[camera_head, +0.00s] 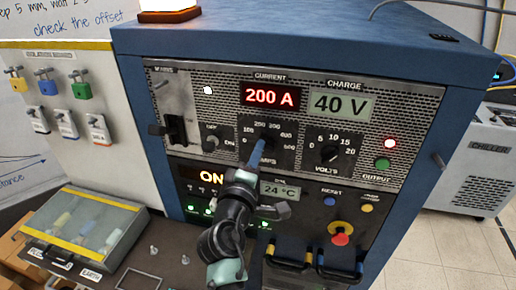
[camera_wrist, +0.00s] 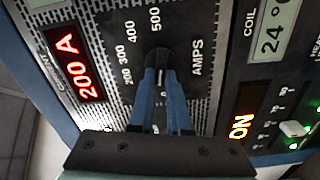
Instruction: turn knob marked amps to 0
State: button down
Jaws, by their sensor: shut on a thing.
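The black amps knob (camera_head: 270,138) sits on the power cabinet's front panel below the red current display (camera_head: 270,96), which reads 200 A. My gripper (camera_head: 259,148) reaches up to it from below and covers part of its dial. In the wrist view the knob (camera_wrist: 158,56) is between the blue fingertips of my gripper (camera_wrist: 160,76), which are shut on it. Dial marks from 200 to 500 and the word AMPS show around it there. The fingers hide the low end of the scale, and I cannot read the pointer's position surely.
A volts knob (camera_head: 330,154) is close on the right, under a 40 V display (camera_head: 341,105). A black breaker lever (camera_head: 175,130) is on the left. A red emergency button (camera_head: 341,239) and black handles (camera_head: 286,250) are lower right. A clear-lidded case (camera_head: 84,229) stands lower left.

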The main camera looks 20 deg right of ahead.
jog(key=shift+f+n+p, duration=0.1)
jog(key=shift+n+p, duration=0.25)
jog(key=shift+n, duration=0.75)
jog(key=c, duration=0.9)
grip_release()
jog(key=shift+o, duration=0.2)
jog(key=shift+s+a, duration=0.1)
jog(key=b+v, duration=0.2)
jog(key=v, duration=1)
jog(key=shift+s+a+b, duration=0.25)
jog(key=shift+s+b, duration=0.05)
jog(key=shift+b, duration=0.05)
